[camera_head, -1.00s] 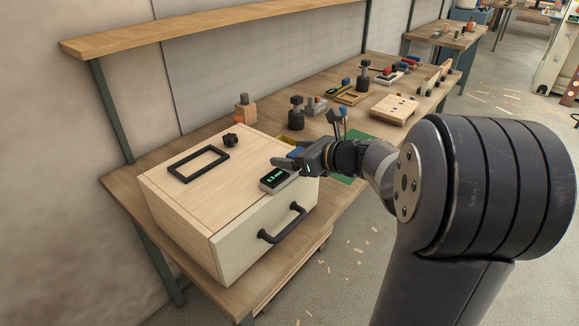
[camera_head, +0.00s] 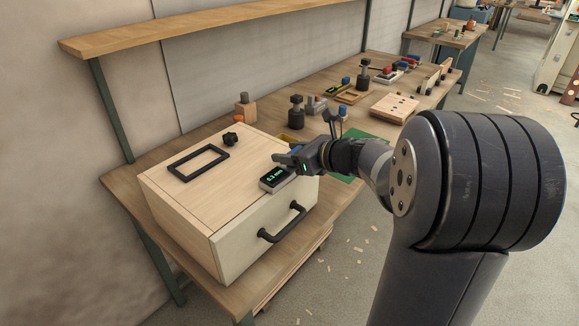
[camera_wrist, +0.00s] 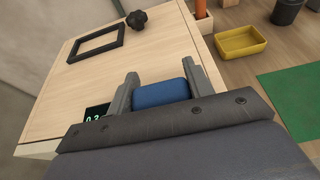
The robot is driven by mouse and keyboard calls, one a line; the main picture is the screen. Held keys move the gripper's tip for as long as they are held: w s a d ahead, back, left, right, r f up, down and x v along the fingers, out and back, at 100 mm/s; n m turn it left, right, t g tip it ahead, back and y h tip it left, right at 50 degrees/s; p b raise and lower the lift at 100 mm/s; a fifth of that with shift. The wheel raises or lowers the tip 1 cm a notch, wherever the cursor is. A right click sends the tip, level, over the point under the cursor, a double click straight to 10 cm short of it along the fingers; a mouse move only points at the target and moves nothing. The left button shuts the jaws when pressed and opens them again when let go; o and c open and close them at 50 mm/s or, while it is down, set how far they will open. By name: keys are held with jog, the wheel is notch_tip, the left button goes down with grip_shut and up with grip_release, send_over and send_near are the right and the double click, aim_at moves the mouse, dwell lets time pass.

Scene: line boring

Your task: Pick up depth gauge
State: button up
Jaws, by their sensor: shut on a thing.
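The depth gauge (camera_head: 275,177) is a small grey block with a dark screen and green digits. It sits on the pale wooden box (camera_head: 190,195), near its front right edge. Part of its screen shows in the wrist view (camera_wrist: 95,113), left of my left finger. My gripper (camera_head: 291,160) is low over the box top, at the gauge's back end. In the wrist view its fingers (camera_wrist: 160,93) are shut on a blue block that looks like the gauge's grip. The join between the blue block and screen is hidden by a finger.
A black rectangular frame (camera_head: 198,163) and a black knob (camera_head: 230,138) are on the box top. A black handle (camera_head: 283,222) sticks out from its front. A yellow tray (camera_wrist: 242,42) and green mat (camera_wrist: 290,98) lie on the bench to the right. Several tools stand farther back.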

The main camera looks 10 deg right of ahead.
notch_tip(320, 180, up, 10)
jog(key=shift+r+p, duration=0.1)
jog(key=shift+p, duration=0.65)
jog(key=shift+c, duration=0.3)
